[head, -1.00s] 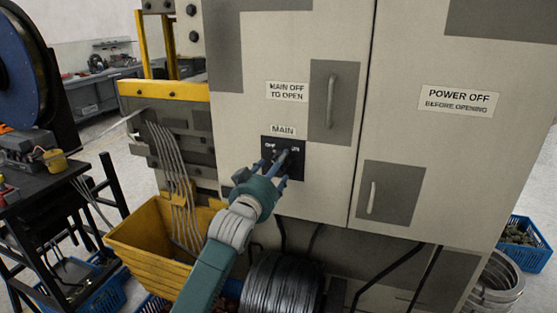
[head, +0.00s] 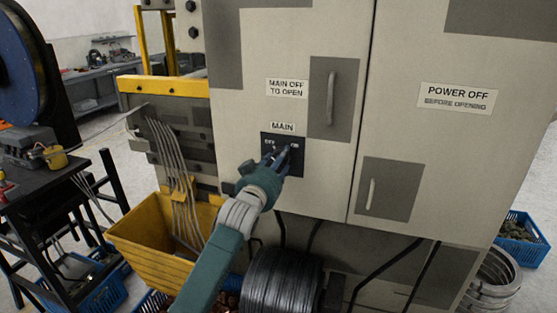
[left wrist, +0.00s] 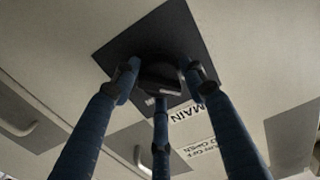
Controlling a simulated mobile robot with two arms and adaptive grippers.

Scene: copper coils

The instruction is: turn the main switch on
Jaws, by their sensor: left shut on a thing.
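The main switch has a dark square plate (head: 297,170) on the grey cabinet door, under a MAIN label, with OFF at its upper left and ON at its upper right. In the left wrist view the plate (left wrist: 150,38) is seen from below, with the dark switch knob (left wrist: 160,76) at its middle. My left gripper (head: 279,157) reaches up to the plate and hides most of the knob in the head view. In the left wrist view its three blue fingers (left wrist: 162,88) are shut around the knob. The knob's angle cannot be told. My right gripper is out of view.
Door handles (head: 331,101) (head: 371,193) stand out from the cabinet. A yellow bin (head: 150,250) and a dark wire coil (head: 283,281) sit below. A black stand (head: 30,180) is at left. Blue crates (head: 522,243) are on the floor.

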